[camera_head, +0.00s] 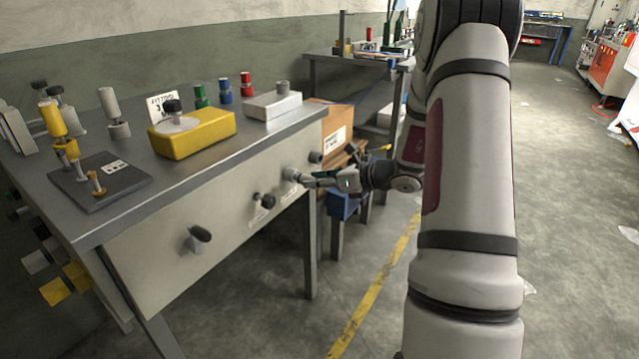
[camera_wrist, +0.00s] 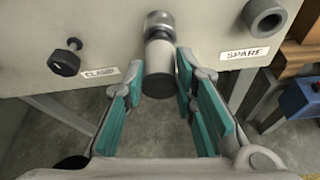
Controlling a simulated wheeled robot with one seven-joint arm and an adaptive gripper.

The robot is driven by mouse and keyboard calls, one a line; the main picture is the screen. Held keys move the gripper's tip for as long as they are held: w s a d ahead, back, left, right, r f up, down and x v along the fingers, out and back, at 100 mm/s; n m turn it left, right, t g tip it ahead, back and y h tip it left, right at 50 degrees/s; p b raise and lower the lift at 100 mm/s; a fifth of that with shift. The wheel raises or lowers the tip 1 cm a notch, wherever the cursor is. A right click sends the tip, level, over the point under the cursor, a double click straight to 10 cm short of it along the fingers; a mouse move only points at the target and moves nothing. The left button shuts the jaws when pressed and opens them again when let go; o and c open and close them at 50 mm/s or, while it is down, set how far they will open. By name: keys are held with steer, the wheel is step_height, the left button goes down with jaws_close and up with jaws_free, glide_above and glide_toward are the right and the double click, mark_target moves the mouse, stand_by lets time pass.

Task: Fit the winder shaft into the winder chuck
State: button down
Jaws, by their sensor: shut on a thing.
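The winder shaft (camera_wrist: 158,68), a short grey cylinder with a dark near end, is between my gripper's teal-padded fingers (camera_wrist: 158,72) in the wrist view. My gripper is shut on it. Its far end meets a round metallic fitting on the bench's front panel, which looks like the winder chuck (camera_wrist: 159,20). The two appear roughly in line; I cannot tell whether the shaft is inside or only against it. In the head view my gripper (camera_head: 303,178) is at the panel's right part, by a pale round fitting (camera_head: 290,173). The shaft is hard to make out there.
A black knob (camera_wrist: 64,58) labelled CLAMP is left of the chuck; a dark-rimmed socket (camera_wrist: 266,16) labelled SPARE is right. Another knob (camera_head: 197,238) sticks out of the panel. A yellow box (camera_head: 192,135) stands on the bench. A blue bin (camera_head: 343,206) is behind my gripper.

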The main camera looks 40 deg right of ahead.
steer(key=shift+w+a, duration=0.15)
steer(key=shift+w, duration=0.25)
steer(key=c, duration=1.2)
jaws_free()
steer(key=shift+s, duration=0.1)
steer(key=v, duration=1.1)
steer(key=shift+s+r, duration=0.25)
steer(key=shift+s, duration=0.05)
